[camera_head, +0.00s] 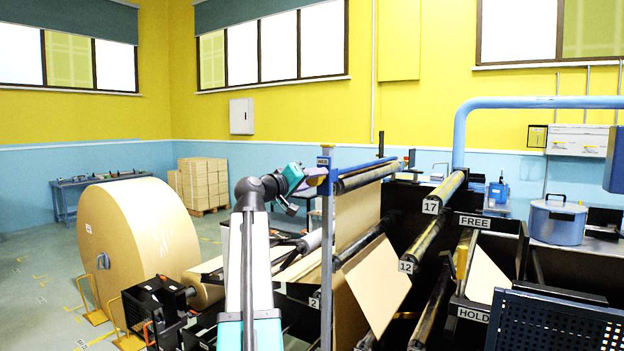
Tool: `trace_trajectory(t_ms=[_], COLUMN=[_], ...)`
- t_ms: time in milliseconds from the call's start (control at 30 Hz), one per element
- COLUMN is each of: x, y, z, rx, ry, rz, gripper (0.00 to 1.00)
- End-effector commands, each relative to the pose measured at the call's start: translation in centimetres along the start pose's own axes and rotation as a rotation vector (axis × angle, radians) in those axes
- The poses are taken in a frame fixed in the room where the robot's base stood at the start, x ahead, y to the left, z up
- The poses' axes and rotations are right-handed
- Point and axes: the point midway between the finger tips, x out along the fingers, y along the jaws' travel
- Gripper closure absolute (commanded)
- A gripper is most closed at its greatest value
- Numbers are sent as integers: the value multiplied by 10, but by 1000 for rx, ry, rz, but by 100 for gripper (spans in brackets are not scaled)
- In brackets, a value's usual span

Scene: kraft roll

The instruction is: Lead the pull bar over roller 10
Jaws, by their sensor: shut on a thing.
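My gripper (318,177) is at the top of the roller frame, left of the post with a small sign, and is partly hidden by that post. It is shut on the near end of what looks like the pull bar (366,168), a thin blue bar. The bar lies just above a dark roller (370,178) and runs along it toward the back right. Brown paper (356,215) hangs below that roller. I cannot read a 10 label on any roller, so I cannot tell which one is roller 10.
A large kraft roll (140,235) stands at left. Rollers labelled 17 (446,188) and 12 (424,245) are to the right. A slanted paper sheet (376,285) hangs between frames. A blue pipe (530,103) arches at right; a dark perforated panel (556,322) is in front.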

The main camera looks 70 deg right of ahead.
Motion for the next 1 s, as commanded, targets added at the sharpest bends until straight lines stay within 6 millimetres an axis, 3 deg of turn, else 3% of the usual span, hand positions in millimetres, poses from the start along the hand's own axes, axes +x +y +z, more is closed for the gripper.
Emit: trace_trajectory(t_ms=[600,1000], x=[3,4], y=[6,7], z=[38,42], rx=[1,1], ry=[-2,-2], rz=[0,0], gripper=[100,100])
